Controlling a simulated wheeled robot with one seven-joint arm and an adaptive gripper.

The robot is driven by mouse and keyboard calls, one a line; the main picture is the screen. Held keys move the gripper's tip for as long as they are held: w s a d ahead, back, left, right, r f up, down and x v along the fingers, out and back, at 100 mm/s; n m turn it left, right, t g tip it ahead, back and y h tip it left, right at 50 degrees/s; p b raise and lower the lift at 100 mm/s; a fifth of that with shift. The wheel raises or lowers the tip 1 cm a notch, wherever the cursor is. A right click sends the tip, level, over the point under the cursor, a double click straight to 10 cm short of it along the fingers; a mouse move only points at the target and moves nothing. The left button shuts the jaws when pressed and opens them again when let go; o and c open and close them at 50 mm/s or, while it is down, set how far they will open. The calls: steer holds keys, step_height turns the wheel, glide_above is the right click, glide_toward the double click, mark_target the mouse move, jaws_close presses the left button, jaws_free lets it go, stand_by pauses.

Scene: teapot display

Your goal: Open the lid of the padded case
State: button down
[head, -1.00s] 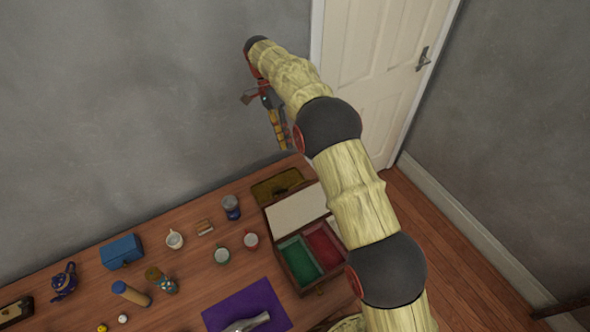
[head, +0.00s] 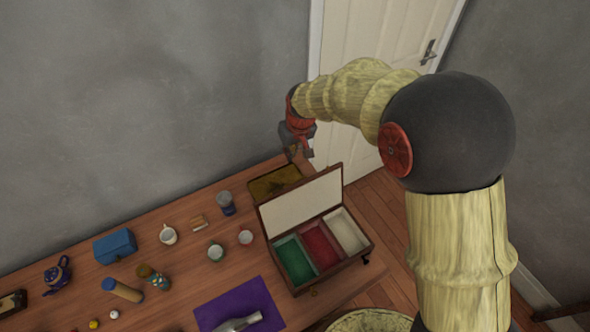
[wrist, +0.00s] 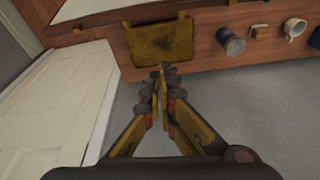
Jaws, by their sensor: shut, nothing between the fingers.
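The padded case (head: 362,249) is a brown wooden box at the right end of the table. It has green, red and white compartments. Its lid (head: 302,205) stands raised at the back, with a pale lining facing the front. In the wrist view, a pale panel with a brown edge (wrist: 88,8), which looks like part of the lid, shows at the top left. My gripper (wrist: 163,76) is shut and empty. In the head view my gripper (head: 303,148) is behind and above the lid, apart from it, near the wall; its fingertips are hard to make out there.
A flat olive tray (head: 275,182) lies behind the case and also shows in the wrist view (wrist: 157,45). A purple cloth (head: 232,301) lies in front.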

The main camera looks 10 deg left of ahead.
mark_target(296, 181)
step_height(296, 181, down, 10)
steer(key=w+a+r+n, duration=0.1)
steer(key=w+a, duration=0.1)
steer(key=w, duration=0.1)
steer(key=s+d, duration=0.2)
steer(key=s, duration=0.1)
steer(key=shift+s+d, duration=0.2)
steer(key=shift+s, duration=0.05)
stand_by(0.4)
steer(key=shift+s+d+r+b, duration=0.15)
steer(key=shift+s+d+r, duration=0.4)
steer(key=shift+s, duration=0.25)
steer(key=shift+s+d+r+b, duration=0.15)
steer(key=shift+s+d+r, duration=0.15)
steer(key=shift+s+d, duration=0.4)
